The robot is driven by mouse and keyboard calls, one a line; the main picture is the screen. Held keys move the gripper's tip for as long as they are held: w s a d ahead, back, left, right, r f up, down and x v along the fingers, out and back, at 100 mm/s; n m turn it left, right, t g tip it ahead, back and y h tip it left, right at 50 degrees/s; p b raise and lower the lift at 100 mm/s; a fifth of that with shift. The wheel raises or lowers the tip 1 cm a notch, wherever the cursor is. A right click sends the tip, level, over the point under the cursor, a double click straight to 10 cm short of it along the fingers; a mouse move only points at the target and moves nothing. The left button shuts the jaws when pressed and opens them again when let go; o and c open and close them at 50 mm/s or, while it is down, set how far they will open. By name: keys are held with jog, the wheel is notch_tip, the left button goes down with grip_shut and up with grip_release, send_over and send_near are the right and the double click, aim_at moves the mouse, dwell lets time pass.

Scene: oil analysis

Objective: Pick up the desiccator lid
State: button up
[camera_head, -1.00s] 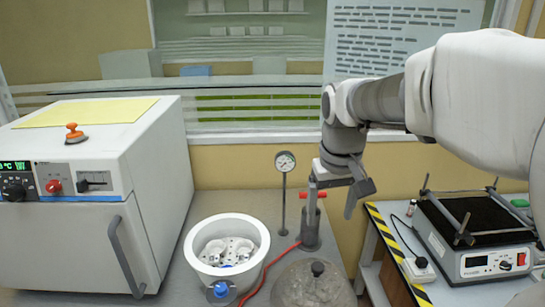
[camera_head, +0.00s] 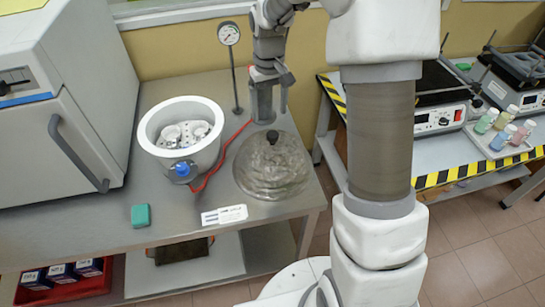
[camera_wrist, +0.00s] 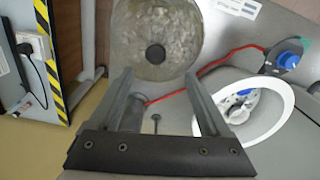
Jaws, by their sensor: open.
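The desiccator lid (camera_head: 270,172) is a clear, mottled dome with a black knob (camera_head: 272,137) on top. It rests on the steel bench, right of the white desiccator base (camera_head: 152,123). The base has a blue valve and small dishes on a plate inside. My gripper (camera_head: 269,103) is open and empty, pointing down above the bench behind the lid. In the wrist view the lid (camera_wrist: 178,35) with its knob shows beyond the fingertips of my gripper (camera_wrist: 158,74), apart from them. The lid's upper part is cut off by that view's edge.
A dark cylinder (camera_wrist: 131,113) stands on the bench near my fingers, with a red hose (camera_head: 212,172) running past the lid. A pressure gauge (camera_head: 229,33) stands behind. A large white oven (camera_head: 75,95) is at left; a striped side table (camera_head: 460,175) is at right.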

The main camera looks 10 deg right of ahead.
aim_at(273, 133)
notch_tip(273, 133, down, 3)
jog(key=f, duration=0.2)
jog(key=d+f, duration=0.1)
jog(key=f, duration=0.1)
jog(key=shift+s, duration=0.15)
jog(key=shift+a+f, duration=0.1)
jog(key=shift+f, duration=0.5)
grip_shut()
jog(key=shift+r, duration=0.1)
dwell(0.8)
